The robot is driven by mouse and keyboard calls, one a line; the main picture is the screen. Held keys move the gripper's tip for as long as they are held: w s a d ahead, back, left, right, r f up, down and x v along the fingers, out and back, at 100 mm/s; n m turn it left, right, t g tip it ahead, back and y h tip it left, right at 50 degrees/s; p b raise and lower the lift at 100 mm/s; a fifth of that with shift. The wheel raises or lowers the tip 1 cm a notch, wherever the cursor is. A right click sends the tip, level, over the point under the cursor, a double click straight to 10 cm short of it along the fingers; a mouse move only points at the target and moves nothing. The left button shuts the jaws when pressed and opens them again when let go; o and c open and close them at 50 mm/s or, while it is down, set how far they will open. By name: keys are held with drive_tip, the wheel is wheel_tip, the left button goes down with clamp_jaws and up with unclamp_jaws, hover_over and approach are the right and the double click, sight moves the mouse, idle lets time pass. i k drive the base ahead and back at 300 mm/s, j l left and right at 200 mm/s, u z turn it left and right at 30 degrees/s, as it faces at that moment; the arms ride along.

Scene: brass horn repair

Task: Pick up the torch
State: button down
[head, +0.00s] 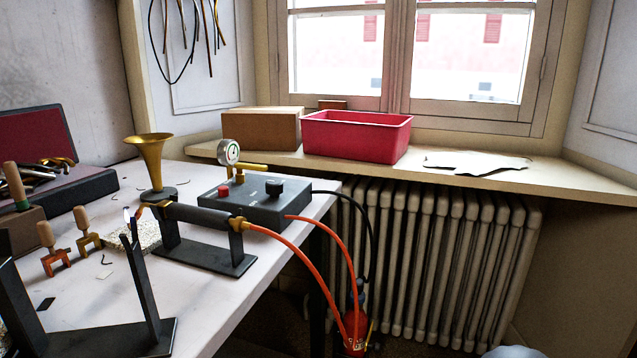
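The torch (200,215) has a dark cylindrical handle with brass ends. It lies roughly level across a black two-post stand (207,258) on the white table. Its nozzle (146,206) points left, with a small orange and bluish glow at its tip that may be a flame. An orange hose (300,267) runs from its right end over the table edge and down toward a red cylinder (357,331). My gripper is not in view.
A grey control box (255,205) with a gauge (228,153) stands behind the torch. A brass bell (150,160) stands behind its nozzle. Clamps (88,230), a pale block (140,236) and a dark angled stand (110,342) lie left. A radiator (450,265) is right.

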sight(204, 217)
drive_tip(key=u, duration=1.25)
